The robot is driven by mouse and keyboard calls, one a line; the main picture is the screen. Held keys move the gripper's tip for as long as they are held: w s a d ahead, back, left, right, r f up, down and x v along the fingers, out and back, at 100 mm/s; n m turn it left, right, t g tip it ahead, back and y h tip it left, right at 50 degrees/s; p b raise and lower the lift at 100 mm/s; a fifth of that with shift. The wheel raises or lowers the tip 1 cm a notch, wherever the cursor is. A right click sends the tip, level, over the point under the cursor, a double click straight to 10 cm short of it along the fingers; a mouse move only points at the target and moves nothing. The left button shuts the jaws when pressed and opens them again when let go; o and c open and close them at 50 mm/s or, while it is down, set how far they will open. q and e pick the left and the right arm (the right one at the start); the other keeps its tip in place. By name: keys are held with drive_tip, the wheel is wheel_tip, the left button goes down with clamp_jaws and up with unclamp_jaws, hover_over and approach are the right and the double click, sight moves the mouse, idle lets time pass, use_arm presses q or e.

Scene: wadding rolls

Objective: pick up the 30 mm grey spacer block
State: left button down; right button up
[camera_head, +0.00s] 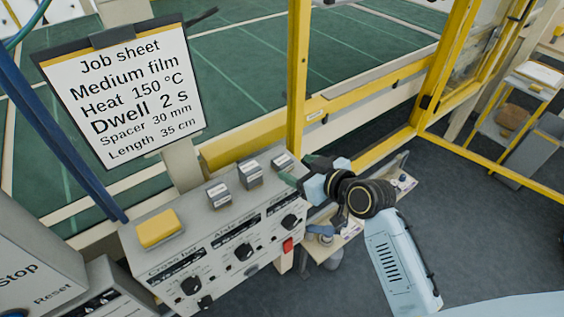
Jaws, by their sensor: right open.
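Three small grey blocks with pale, marked tops stand in a row on the control box's upper face: a left block (218,194), a middle block (250,175) and a right block (282,162). Their markings are too small to read, so I cannot tell which is the 30 mm one. The job sheet (120,85) reads "Spacer 30 mm". My right gripper (297,172) is open and empty, with its fingertips close to the right block, on its right side; I cannot tell whether they touch it. My left gripper is out of view.
A yellow post (298,75) rises just behind the right block. A small shelf (335,243) with items lies under my right arm.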

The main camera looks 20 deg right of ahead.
sight(287, 164)
drive_tip(key=shift+d+f+x, duration=0.1)
drive_tip(key=shift+f+x, duration=0.05)
drive_tip(key=shift+x, duration=1.45)
drive_tip(key=shift+d+f+x, duration=0.1)
drive_tip(key=shift+f+x, duration=0.05)
drive_tip(key=shift+x, duration=1.5)
drive_tip(key=shift+s, duration=0.1)
drive_tip(key=c, duration=1.1)
